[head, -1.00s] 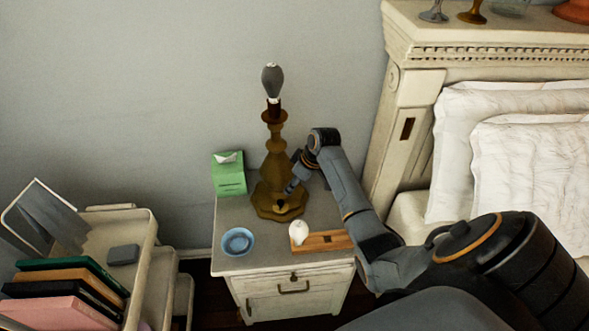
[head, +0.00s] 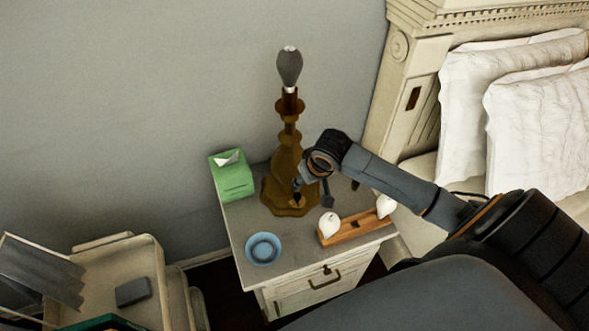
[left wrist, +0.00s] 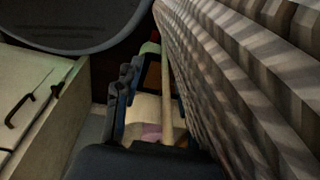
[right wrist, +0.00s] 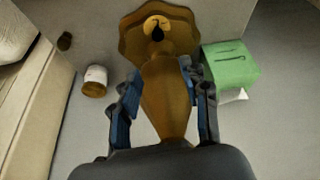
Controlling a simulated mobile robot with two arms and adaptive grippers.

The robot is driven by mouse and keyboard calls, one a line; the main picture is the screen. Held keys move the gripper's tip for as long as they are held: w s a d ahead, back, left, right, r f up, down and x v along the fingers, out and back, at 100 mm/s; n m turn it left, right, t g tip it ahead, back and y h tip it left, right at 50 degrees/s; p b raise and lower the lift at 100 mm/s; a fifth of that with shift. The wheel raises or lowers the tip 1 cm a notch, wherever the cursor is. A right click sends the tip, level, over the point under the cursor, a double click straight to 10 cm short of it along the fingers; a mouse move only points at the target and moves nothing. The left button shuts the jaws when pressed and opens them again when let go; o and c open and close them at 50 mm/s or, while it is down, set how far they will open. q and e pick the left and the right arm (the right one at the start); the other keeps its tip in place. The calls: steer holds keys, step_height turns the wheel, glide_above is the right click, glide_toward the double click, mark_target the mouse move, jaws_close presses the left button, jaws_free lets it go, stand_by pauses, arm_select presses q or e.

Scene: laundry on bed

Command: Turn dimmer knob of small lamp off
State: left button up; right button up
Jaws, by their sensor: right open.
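A brass lamp (head: 287,160) with a grey bulb (head: 289,66) stands upright on the nightstand (head: 300,272). The bulb shows no glow. In the right wrist view the lamp body (right wrist: 165,85) appears upside down, with a small dark knob (right wrist: 157,31) on its base. My right gripper (head: 312,191) is open beside the lamp's lower body in the head view. In the right wrist view its fingers (right wrist: 161,80) appear either side of the lamp body, with the knob beyond the tips. Contact cannot be told. My left gripper (left wrist: 145,95) shows only in the left wrist view, its opening unclear.
A green tissue box (head: 232,178) stands left of the lamp. A blue bowl (head: 263,249) and a wooden tray (head: 347,233) with white items are at the front. A cart (head: 100,270) stands left and the bed's headboard (head: 385,110) right.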

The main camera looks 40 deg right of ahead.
glide_toward(298, 196)
steer(key=x, duration=0.6)
steer(key=shift+w+a+f, duration=0.1)
steer(key=shift+f, duration=0.15)
steer(key=shift+w+f, duration=0.15)
steer(key=shift+f, duration=0.2)
steer(key=shift+w+f, duration=0.15)
steer(key=shift+f, duration=0.25)
arm_select(q)
steer(key=shift+g, duration=0.3)
steer(key=s+d, duration=0.1)
steer(key=s, duration=0.1)
steer(key=s+d, duration=0.1)
steer(key=s, duration=0.1)
steer(key=shift+s+d, duration=0.2)
arm_select(e)
jaws_close()
